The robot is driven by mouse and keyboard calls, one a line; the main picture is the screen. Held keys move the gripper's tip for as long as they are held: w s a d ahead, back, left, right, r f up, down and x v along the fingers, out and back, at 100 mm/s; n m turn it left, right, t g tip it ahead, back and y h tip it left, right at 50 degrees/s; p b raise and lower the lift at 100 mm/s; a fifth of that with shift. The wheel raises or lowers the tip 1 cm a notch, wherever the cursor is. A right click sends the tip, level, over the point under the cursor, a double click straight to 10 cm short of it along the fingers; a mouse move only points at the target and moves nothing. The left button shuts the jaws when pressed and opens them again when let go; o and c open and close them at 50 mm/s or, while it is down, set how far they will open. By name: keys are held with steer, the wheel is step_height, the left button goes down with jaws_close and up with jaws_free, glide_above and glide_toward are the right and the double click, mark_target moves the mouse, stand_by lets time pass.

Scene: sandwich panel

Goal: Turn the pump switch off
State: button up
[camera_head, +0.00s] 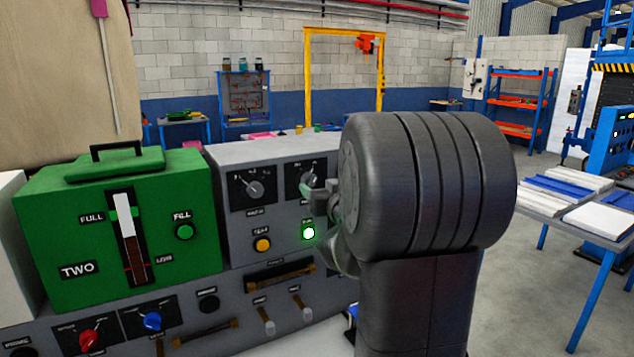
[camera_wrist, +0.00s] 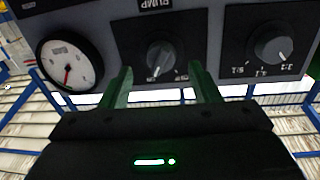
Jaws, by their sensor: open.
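The pump switch (camera_wrist: 163,58) is a dark rotary knob on a black plate, under an upside-down PUMP label in the wrist view. Its pale pointer mark is toward the lower left there; the small position labels are too blurred to read surely. My gripper (camera_wrist: 163,84) is open, its two green fingers on either side below the knob in the picture, with nothing between them. In the head view the switch (camera_head: 306,178) is partly covered by my gripper (camera_head: 318,195), which is itself mostly hidden by my arm. Whether the fingers touch the knob is unclear.
A second knob (camera_head: 253,189) is beside the pump switch, and a round gauge (camera_wrist: 68,62) is on its other side. Below are a lit green lamp (camera_head: 308,232) and a yellow button (camera_head: 262,245). A green box (camera_head: 60,225) stands left. A table (camera_head: 545,205) is at right.

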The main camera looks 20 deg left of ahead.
mark_target(312, 184)
steer(key=shift+x, duration=1.75)
steer(key=c, duration=1)
steer(key=shift+f, duration=0.1)
